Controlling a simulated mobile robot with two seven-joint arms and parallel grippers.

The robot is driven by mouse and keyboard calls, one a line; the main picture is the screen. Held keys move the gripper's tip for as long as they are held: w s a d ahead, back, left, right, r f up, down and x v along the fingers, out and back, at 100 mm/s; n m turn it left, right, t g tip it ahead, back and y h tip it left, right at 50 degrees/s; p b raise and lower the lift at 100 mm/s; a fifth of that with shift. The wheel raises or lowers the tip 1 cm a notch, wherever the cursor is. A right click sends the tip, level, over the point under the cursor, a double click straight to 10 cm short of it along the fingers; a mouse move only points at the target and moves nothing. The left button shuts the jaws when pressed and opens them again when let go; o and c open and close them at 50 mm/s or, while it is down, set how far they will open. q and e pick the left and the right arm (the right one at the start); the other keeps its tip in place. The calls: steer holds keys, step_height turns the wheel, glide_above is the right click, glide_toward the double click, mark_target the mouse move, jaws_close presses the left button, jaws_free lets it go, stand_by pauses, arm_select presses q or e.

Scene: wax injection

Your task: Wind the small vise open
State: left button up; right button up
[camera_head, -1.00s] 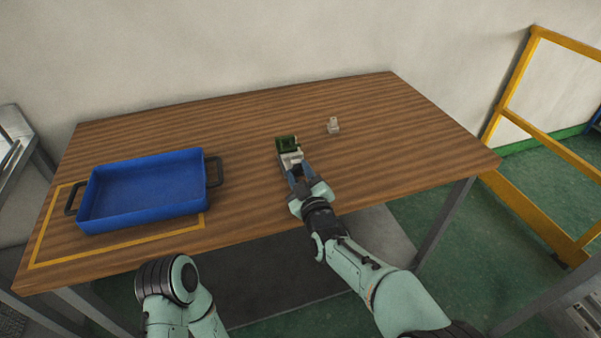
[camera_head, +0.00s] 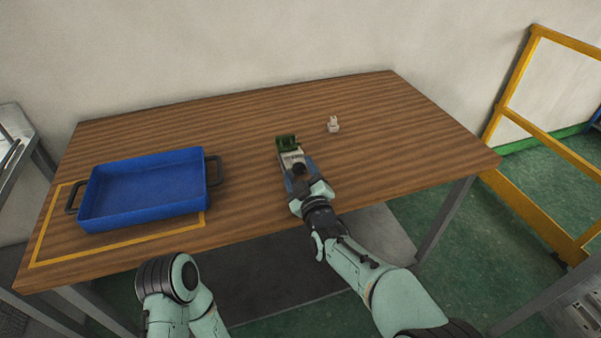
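The small vise (camera_head: 287,143) stands on the wooden table near its middle, with a dark green part at its far end and a pale grey body nearer me. A dark knob-like part (camera_head: 299,168) shows at its near end. My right gripper (camera_head: 301,172) reaches in from the front, its two fingers spread on either side of this dark part. The fingers look open; whether they touch the part is too small to tell. My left gripper is not in view; only a bent part of my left arm shows at the bottom.
A blue tray (camera_head: 84,214) with dark handles sits at the left of the table (camera_head: 240,190), partly within a yellow outline. A small pale piece (camera_head: 333,125) stands right of the vise. A yellow railing (camera_head: 514,83) is at the right. The table's right side is clear.

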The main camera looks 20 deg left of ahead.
steer(key=shift+s, duration=0.1)
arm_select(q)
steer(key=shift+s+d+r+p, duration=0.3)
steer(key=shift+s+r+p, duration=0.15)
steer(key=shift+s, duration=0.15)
arm_select(e)
steer(key=v, duration=1.3)
steer(key=shift+d, duration=0.1)
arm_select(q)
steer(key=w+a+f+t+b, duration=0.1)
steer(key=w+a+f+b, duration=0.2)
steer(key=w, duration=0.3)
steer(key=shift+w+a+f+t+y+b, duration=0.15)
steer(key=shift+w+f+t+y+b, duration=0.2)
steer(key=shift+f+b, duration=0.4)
arm_select(e)
steer(key=w+a+m, duration=0.2)
steer(key=w+m, duration=0.1)
steer(key=w+a+m, duration=0.2)
steer(key=w+m, duration=0.1)
steer(key=w, duration=0.1)
steer(key=w+a+m, duration=0.2)
steer(key=w+m, duration=0.1)
steer(key=m, duration=0.1)
steer(key=shift+w+a, duration=0.25)
steer(key=shift+w, duration=0.15)
